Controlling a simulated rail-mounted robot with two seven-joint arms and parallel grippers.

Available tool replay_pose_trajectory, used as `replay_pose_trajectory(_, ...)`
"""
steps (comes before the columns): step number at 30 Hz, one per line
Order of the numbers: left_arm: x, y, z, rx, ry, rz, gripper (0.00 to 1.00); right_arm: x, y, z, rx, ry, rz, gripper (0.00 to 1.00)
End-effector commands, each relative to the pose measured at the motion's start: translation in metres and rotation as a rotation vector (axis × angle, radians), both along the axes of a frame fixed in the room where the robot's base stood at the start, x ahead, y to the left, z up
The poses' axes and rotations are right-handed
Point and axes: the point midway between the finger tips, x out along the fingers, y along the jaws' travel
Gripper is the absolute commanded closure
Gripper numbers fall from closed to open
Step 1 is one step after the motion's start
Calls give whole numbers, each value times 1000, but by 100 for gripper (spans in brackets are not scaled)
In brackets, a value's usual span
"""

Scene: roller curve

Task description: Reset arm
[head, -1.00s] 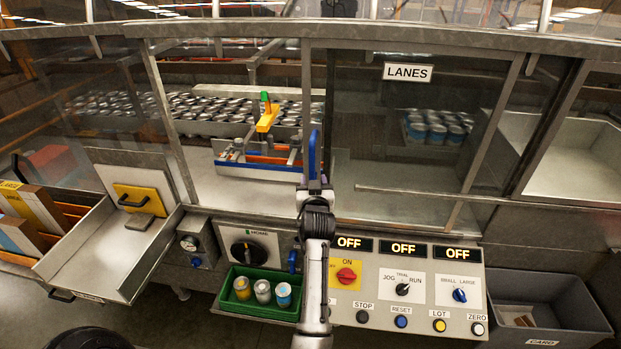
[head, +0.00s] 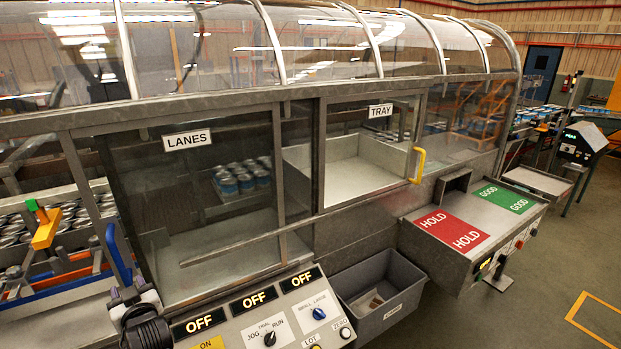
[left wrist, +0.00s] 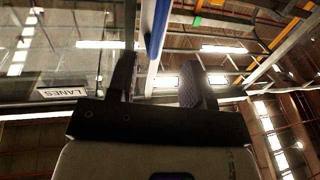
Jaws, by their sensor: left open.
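My left gripper (head: 132,292) points up at the lower left of the head view, just below a blue upright handle (head: 119,255) at the guard opening. In the left wrist view the two dark fingers (left wrist: 158,85) stand apart, and the blue-edged bar (left wrist: 156,30) shows between and beyond them. I cannot tell whether they touch it. No object is held between the fingers. A yellow lever with a green tip (head: 46,228) stands behind the opening at the far left. My right gripper is out of view.
The control panel (head: 265,318) with OFF displays is at the bottom. A grey bin (head: 385,290) stands right of it, then a bench with red HOLD (head: 452,230) and green GOOD (head: 506,197) areas. Clear panes labelled LANES (head: 187,140) and TRAY (head: 380,111) front the machine.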

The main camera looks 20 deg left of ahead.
Motion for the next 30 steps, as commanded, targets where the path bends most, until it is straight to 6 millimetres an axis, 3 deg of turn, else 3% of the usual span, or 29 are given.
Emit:
replay_pose_trajectory(4, -1, 0, -5, -16, 31, 4, 53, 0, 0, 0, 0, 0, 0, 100)
replay_pose_trajectory(8, -2, -2, -27, -141, 99, 3, 53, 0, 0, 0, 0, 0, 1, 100)
replay_pose_trajectory(11, -7, -8, -42, -289, 121, -20, 53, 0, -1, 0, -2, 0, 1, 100)
replay_pose_trajectory(14, -5, -28, -35, -406, 111, -91, 53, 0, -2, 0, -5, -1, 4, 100)
replay_pose_trajectory(19, 9, -79, 9, -490, 92, -290, 53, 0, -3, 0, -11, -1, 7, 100)
replay_pose_trajectory(23, 7, -128, 34, -489, 144, -462, 53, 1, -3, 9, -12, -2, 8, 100)
replay_pose_trajectory(26, -2, -171, 40, -468, 232, -597, 53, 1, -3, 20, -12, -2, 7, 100)
replay_pose_trajectory(30, -27, -228, 28, -431, 385, -761, 53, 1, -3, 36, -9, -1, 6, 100)
